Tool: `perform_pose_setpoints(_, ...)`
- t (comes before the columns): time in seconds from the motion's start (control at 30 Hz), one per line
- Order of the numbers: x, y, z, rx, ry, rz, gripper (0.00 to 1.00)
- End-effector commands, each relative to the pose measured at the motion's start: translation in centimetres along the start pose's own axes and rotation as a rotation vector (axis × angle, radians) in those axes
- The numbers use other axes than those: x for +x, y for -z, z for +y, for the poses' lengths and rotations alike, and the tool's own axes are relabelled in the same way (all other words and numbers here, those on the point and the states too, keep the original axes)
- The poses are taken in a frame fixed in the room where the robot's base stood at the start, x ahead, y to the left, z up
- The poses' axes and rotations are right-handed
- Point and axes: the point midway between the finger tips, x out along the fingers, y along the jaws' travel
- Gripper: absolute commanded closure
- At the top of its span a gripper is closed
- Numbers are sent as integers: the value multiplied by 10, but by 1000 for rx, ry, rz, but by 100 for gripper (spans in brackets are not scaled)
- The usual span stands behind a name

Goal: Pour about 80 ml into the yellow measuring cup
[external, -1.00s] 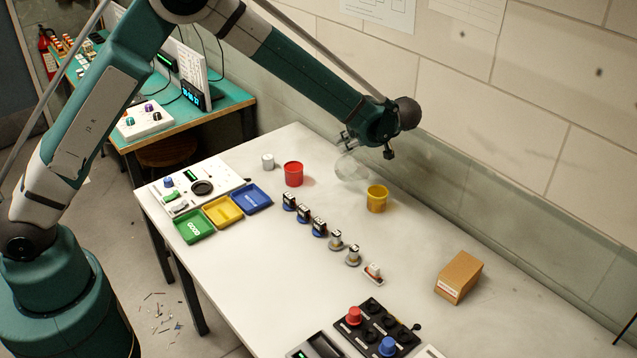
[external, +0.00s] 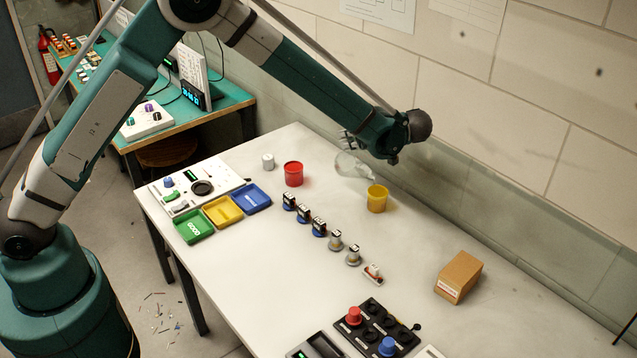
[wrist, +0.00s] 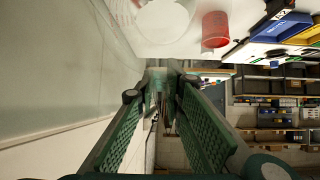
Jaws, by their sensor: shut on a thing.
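A clear glass vessel (external: 350,166) is held by my gripper (external: 352,143) above the back of the white bench. It is tilted, with its lower end toward the yellow measuring cup. The yellow measuring cup (external: 377,199) stands upright on the bench, just to the right of and below the vessel's lower end. I cannot tell whether liquid is flowing. In the wrist view, my gripper (wrist: 165,80) has its fingers together on the pale, see-through vessel, which is hard to make out. The yellow cup is not seen in the wrist view.
A red cup (external: 293,174) stands left of the vessel, with a small white cylinder (external: 268,162) farther left. Green, yellow and blue trays (external: 252,198) lie at the left. Several small servos (external: 319,227) line the bench middle. A cardboard box (external: 459,277) sits at right.

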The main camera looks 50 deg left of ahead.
Motion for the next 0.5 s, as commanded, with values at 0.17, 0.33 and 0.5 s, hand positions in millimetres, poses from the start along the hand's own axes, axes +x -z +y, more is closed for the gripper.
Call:
perform_pose_setpoints(0.17, -3, 1, 0, 0, 0, 18, 100)
perform_pose_setpoints(0.33, -5, 1, 0, 0, 0, 33, 100)
perform_pose_setpoints(0.5, -8, 2, 0, 1, -1, 52, 100)
